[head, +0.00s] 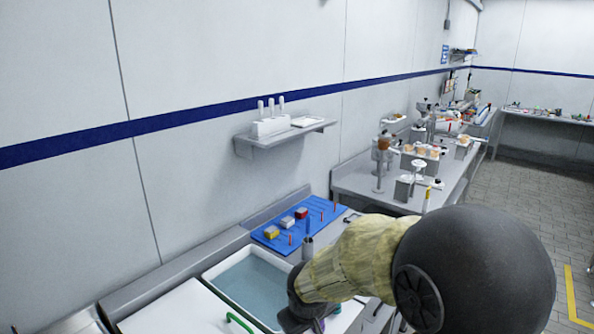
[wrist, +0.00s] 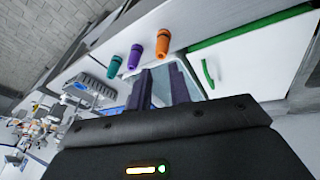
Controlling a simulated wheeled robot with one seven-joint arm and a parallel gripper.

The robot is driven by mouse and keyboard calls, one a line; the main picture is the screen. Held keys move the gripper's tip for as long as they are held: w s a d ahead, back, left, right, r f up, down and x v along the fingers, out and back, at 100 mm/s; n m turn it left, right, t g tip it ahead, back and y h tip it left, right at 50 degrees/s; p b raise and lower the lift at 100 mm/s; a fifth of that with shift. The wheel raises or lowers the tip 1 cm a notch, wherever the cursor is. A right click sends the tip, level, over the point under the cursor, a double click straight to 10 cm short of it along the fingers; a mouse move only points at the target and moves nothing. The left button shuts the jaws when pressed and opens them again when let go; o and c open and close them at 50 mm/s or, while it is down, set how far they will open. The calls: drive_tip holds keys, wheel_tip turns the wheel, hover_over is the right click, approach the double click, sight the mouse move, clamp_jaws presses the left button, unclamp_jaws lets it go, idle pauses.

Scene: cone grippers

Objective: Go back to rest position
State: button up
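My gripper (wrist: 162,78) shows in the wrist view with its two dark fingers apart and nothing seen held between them. In the head view its dark end (head: 300,306) hangs over the right front part of the basin, and its fingertips are hidden there. Three cone-shaped pieces, teal (wrist: 115,66), purple (wrist: 134,57) and orange (wrist: 163,43), stand in a row on a pale surface beyond the fingers in the wrist view. In the head view my arm covers most of that area.
A white basin (head: 212,274) with bluish contents is set in the bench. Behind it lies a blue board (head: 270,238) with small blocks and pegs. A wall shelf (head: 272,142) holds white items. A cluttered bench (head: 352,184) extends right; grey floor (head: 528,200) is open beyond it.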

drive_tip(key=s+d+f+m+g, duration=0.1)
drive_tip(key=s+d+m, duration=0.5)
drive_tip(key=s+d, duration=0.5)
drive_tip(key=d, duration=0.3)
drive_tip(key=shift+s+f+m+g, duration=0.3)
drive_tip(key=shift+s+f, duration=0.05)
drive_tip(key=shift+f, duration=0.05)
